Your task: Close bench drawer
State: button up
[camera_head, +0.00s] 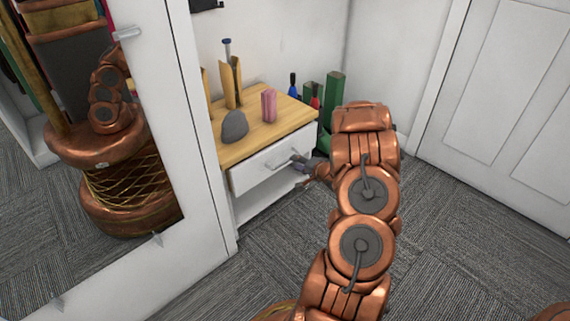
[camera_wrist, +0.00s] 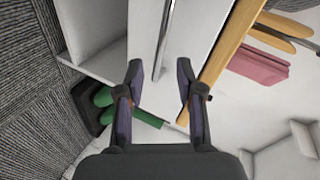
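The bench (camera_head: 262,134) has a wooden top and a white drawer (camera_head: 252,173) under it, with a grey bar handle (camera_head: 280,160). The drawer front sits close below the top's edge; I cannot tell how far it stands out. My gripper (camera_head: 303,165) is at the right part of the drawer front, by the handle's right end.
A grey stone-like object (camera_head: 235,127), a pink block (camera_head: 269,105) and wooden holders (camera_head: 231,84) stand on the bench top. Green bottle-like things (camera_head: 333,95) stand to its right. A mirror frame (camera_head: 196,130) is at left, a white door (camera_head: 500,110) at right. Carpet (camera_head: 450,240) is clear.

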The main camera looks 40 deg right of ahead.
aim_at(285, 162)
jog(key=shift+w+a+f+m+t+y+b, duration=0.25)
jog(key=shift+w+f+m+t+b, duration=0.15)
jog(key=shift+w, duration=0.65)
jog(key=shift+w+a+f+m+t+y+b, duration=0.15)
jog(key=shift+w+f+t+b, duration=0.3)
jog(key=shift+w, duration=0.55)
jog(key=shift+w+a+f+m+t+y+b, duration=0.15)
jog(key=shift+w+f+m+t+y+b, duration=0.25)
jog(key=shift+w, duration=0.65)
grip_shut()
